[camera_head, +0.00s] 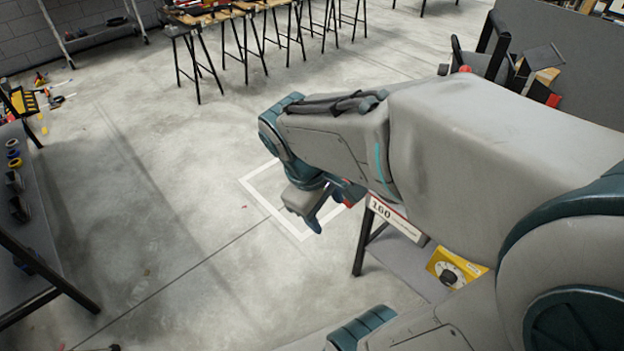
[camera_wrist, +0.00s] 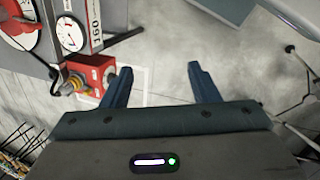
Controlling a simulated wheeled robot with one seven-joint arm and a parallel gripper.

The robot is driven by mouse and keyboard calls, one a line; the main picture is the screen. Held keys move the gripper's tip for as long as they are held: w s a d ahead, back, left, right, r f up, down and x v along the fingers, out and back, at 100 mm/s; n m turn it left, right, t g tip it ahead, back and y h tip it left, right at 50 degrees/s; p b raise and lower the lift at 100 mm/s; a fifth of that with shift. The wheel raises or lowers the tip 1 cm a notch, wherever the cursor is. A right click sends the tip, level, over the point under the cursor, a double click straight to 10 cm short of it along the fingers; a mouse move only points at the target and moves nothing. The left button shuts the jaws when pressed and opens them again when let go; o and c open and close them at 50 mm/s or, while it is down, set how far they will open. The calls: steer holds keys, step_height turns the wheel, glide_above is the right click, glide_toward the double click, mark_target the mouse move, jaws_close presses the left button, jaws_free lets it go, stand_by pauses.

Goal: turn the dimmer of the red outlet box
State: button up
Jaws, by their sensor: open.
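The red outlet box (camera_wrist: 100,72) shows in the wrist view, left of my gripper's left finger. Round dark fittings show on one face, and a yellow and orange knob-like part (camera_wrist: 74,84) sticks out at its left; I cannot tell for sure that this is the dimmer. In the head view only a small red patch (camera_head: 348,205) shows beside my gripper (camera_head: 318,212), perhaps part of this box; my arm hides the rest. My gripper (camera_wrist: 160,68) is open, with bare floor between its fingers, apart from the box.
A yellow box with a dial (camera_head: 446,272) sits on a grey table right of a "160" sign (camera_head: 397,217). A dark shelf (camera_head: 38,215) stands at left. The middle floor is clear.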

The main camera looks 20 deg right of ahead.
steer(key=w+d+f+n+g+h+b, duration=0.1)
steer(key=w+d+f+n+h+b, duration=0.1)
steer(key=f+n+b, duration=0.3)
steer(key=w+d+f+n+g+h+b, duration=0.1)
steer(key=w+f+n+h+b, duration=0.15)
steer(key=f, duration=0.35)
steer(key=w+a+f+n+t+h+b, duration=0.25)
steer(key=w+f+n+h+b, duration=0.25)
steer(key=w+f+n+b, duration=0.25)
steer(key=w+a+f+n+t+h+b, duration=0.1)
steer(key=w+f+n+t+h+b, duration=0.35)
steer(key=w+f+n+b, duration=0.3)
steer(key=w+d+b, duration=0.1)
steer(key=w+d, duration=0.1)
steer(key=d, duration=0.4)
steer(key=w+d+n+b, duration=0.1)
steer(key=w+d, duration=0.1)
steer(key=d, duration=0.4)
steer(key=shift+w+d+f, duration=0.25)
steer(key=shift+d+f, duration=0.1)
steer(key=c, duration=1)
